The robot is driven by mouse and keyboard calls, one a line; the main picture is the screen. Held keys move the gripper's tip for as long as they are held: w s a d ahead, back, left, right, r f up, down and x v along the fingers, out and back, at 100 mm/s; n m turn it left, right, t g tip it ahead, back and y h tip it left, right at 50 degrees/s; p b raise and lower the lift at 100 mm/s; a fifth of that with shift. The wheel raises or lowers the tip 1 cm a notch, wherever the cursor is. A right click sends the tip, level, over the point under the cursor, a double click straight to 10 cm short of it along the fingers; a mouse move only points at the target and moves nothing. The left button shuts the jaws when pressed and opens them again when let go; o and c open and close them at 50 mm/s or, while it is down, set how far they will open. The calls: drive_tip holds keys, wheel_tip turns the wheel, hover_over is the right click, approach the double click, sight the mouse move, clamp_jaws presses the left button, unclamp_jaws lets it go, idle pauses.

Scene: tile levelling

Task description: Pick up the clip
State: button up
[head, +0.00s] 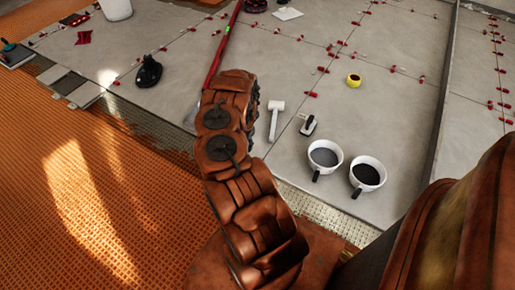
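Several small red clips sit along the joints between grey tiles in the head view, such as one at the middle right (393,69) and one further left (312,94). Which clip the task means, I cannot tell. My brown arm rises through the middle of the picture, its bent upper part in front of the tiles. My gripper does not show; the arm may be hiding it.
A white mallet (275,118), a small hand tool (308,125), two white buckets (324,156) (367,173) and a yellow tape roll (353,80) lie near the arm. A black tool (148,72) and a long red bar (222,48) are further left. Orange matting (60,180) covers the left floor.

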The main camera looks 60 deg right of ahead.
drive_tip(key=m, duration=0.1)
approach(258, 156)
drive_tip(key=shift+s+a+h, duration=0.15)
drive_tip(key=shift+a, duration=0.4)
drive_tip(key=shift+s+a+h, duration=0.15)
drive_tip(key=shift+a, duration=0.35)
drive_tip(key=shift+f+b, duration=1.4)
drive_tip(key=shift+f, duration=2.45)
clamp_jaws()
